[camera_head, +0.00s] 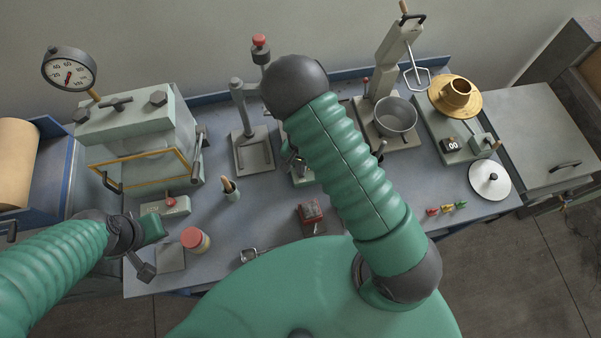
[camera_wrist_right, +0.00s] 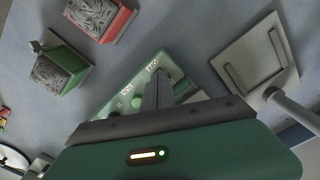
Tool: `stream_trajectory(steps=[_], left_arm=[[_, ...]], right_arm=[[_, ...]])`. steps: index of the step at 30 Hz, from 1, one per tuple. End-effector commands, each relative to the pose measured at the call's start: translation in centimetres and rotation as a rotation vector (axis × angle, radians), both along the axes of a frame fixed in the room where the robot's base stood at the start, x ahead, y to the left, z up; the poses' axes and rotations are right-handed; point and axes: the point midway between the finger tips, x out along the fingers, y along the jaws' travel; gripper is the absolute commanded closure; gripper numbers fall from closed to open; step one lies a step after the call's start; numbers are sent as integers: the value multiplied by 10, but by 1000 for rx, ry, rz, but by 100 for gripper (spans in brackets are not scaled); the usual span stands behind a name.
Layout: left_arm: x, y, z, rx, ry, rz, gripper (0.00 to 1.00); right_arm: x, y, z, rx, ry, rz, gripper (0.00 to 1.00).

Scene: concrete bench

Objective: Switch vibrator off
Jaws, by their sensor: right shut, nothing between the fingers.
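In the head view the right gripper (camera_head: 291,158) is mostly hidden by my arm. My left gripper (camera_head: 148,250) is at the lower left; its opening is unclear.
A red block (camera_head: 311,212) and, in the wrist view, a green block (camera_wrist_right: 62,70) with grey tops lie near the box. A stand with a plate base (camera_wrist_right: 255,60) is close by. A mixing bowl (camera_head: 396,118) and brass cone (camera_head: 456,95) stand right; a press (camera_head: 140,140) stands left.

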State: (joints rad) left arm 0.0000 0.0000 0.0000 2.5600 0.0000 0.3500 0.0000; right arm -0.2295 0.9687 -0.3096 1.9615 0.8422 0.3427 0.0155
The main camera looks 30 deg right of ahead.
Motion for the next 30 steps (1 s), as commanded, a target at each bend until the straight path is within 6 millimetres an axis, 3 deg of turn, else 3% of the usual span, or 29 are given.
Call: stream_trajectory(steps=[22, 30], left_arm=[[0, 0, -10, 0, 0, 0, 100], [0, 0, 7, 0, 0, 0, 100]], right_arm=[[0, 0, -12, 0, 0, 0, 100], [0, 0, 7, 0, 0, 0, 100]])
